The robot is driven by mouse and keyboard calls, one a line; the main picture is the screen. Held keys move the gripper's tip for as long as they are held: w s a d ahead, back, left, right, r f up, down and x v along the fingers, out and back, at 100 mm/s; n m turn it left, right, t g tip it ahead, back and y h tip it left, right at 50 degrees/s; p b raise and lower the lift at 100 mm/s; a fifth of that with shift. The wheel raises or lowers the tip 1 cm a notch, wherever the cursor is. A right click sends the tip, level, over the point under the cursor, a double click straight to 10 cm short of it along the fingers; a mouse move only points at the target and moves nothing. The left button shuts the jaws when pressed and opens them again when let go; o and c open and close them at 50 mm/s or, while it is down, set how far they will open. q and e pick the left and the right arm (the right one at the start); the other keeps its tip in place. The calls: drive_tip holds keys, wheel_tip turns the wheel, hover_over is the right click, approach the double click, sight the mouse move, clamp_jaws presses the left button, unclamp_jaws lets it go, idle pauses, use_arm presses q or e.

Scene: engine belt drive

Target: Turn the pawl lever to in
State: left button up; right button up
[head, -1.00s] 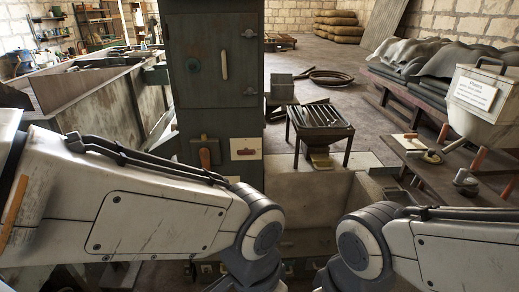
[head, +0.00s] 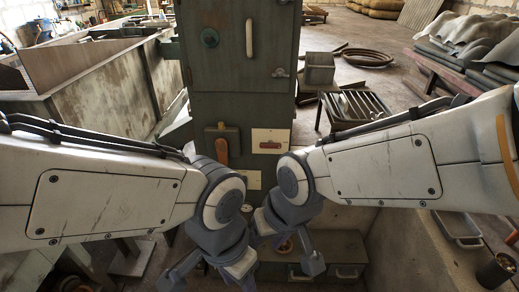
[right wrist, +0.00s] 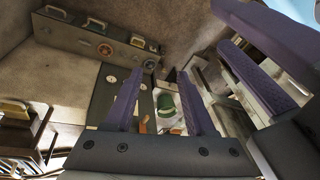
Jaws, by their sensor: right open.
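The dark green cabinet (head: 238,80) stands ahead in the head view. A brown-handled lever (head: 221,150) hangs from a dark box on its front, and a short brown handle (head: 270,145) lies across a cream plate beside it. I cannot tell which, if either, is the pawl lever. My right gripper (head: 289,245) is below both handles, open and empty. In the right wrist view its purple fingers (right wrist: 159,72) stand apart, with a green part (right wrist: 165,103) and an orange handle (right wrist: 142,127) beyond them. My left gripper (head: 208,272) is open, close to its left.
A low chest with drawers (head: 345,262) lies below the cabinet, behind my grippers. A slatted metal stand (head: 356,106) and coiled hose (head: 368,57) are to the right. A long metal trough (head: 100,95) runs along the left.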

drive_tip(key=w+a+f+m+t+y+b, duration=0.1)
drive_tip(key=w+a+f+m+t+b, duration=0.2)
drive_tip(key=w, duration=0.4)
drive_tip(key=w+a+f+m+t+y+b, duration=0.1)
drive_tip(key=w+a+f+m+b, duration=0.25)
drive_tip(key=w, duration=0.45)
drive_tip(key=m+t+h+b, duration=0.5)
drive_tip(key=m+t+b, duration=0.6)
drive_tip(key=m, duration=0.5)
approach(271, 147)
drive_tip(key=t, duration=0.1)
use_arm(q)
wheel_tip(271, 147, down, 19)
drive_tip(key=shift+r+p, duration=0.15)
drive_tip(key=shift+p, duration=0.3)
use_arm(e)
drive_tip(key=w, duration=0.6)
drive_tip(key=w+f, duration=0.1)
drive_tip(key=w, duration=0.2)
drive_tip(key=shift+w, duration=0.2)
clamp_jaws()
